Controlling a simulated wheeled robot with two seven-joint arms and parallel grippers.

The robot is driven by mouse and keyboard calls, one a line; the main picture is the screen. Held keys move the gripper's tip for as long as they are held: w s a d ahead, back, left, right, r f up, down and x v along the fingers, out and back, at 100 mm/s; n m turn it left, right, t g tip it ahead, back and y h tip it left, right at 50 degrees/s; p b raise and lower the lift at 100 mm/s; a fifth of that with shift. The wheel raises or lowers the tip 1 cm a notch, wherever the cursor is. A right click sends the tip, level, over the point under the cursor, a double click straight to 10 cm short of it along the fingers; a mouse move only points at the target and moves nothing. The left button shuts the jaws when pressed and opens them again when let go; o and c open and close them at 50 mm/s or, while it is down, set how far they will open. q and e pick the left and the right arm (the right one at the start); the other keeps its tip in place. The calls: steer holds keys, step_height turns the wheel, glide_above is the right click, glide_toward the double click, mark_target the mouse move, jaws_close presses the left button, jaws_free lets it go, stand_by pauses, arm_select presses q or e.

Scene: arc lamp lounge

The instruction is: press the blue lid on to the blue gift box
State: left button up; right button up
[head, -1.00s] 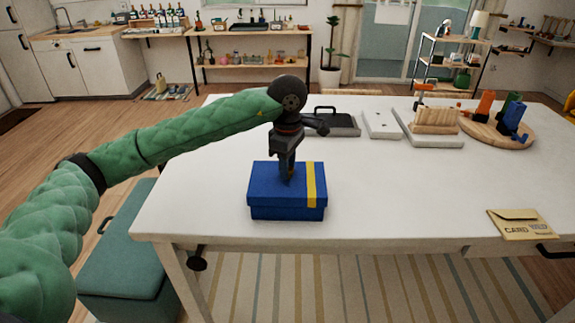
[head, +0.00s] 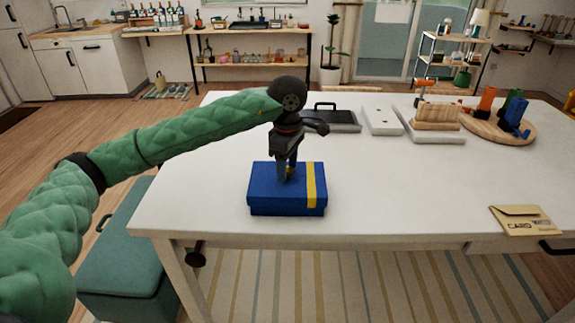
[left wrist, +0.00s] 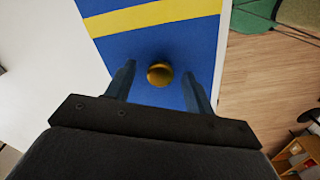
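The blue gift box (head: 265,210) stands on the white table near its front edge. Its blue lid (head: 265,175), with a yellow band on the right, lies level on top; it also fills the middle of the left wrist view (left wrist: 205,30). A round gold knob (left wrist: 159,74) stands up from the lid. My left gripper (head: 287,177) points down over the lid's middle. In the left wrist view its two fingers (left wrist: 158,88) are apart, one each side of the knob, with a gap on both sides. My right gripper is out of view.
On the white table (head: 400,190), a card envelope (head: 520,220) lies at the front right. A dark tray (head: 335,120), pale boards (head: 382,121) and a round wooden board (head: 482,127) with coloured items stand behind. A teal bench (head: 125,275) is at the left. The table right of the box is clear.

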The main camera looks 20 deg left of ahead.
mark_target(288, 169)
arm_select(q)
step_height(288, 169, up, 6)
steer(key=shift+r+b, duration=0.1)
steer(key=shift+b, duration=0.7)
steer(key=shift+r, duration=0.85)
